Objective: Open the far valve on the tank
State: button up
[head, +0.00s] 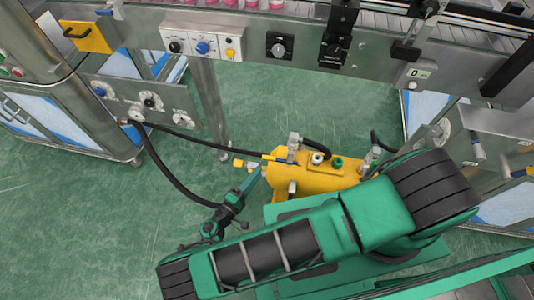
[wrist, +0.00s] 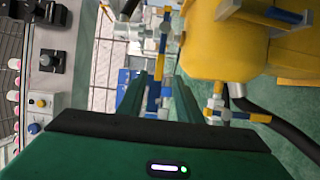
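The yellow tank (head: 312,180) stands on the floor beyond my arm in the head view, with valves and fittings on it. It also fills the upper right of the wrist view (wrist: 222,45). My gripper (head: 250,182) is beside the tank's left end, near a blue and yellow valve handle (head: 243,164). In the wrist view my gripper (wrist: 158,82) has its two green fingers apart. A blue and yellow handle (wrist: 162,45) shows in the gap between them; contact cannot be told. Another valve with a yellow-tipped handle (wrist: 215,103) is right of the fingers.
Black hoses (head: 172,182) run from a steel panel (head: 140,100) at left towards the tank. A conveyor (head: 300,40) with control boxes and pink items crosses the back. Green floor (head: 100,220) is clear at left.

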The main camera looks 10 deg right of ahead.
aim_at(268, 160)
jog(key=x, duration=0.9)
jog(key=shift+w+d, duration=0.15)
jog(key=shift+w, duration=0.15)
grip_shut()
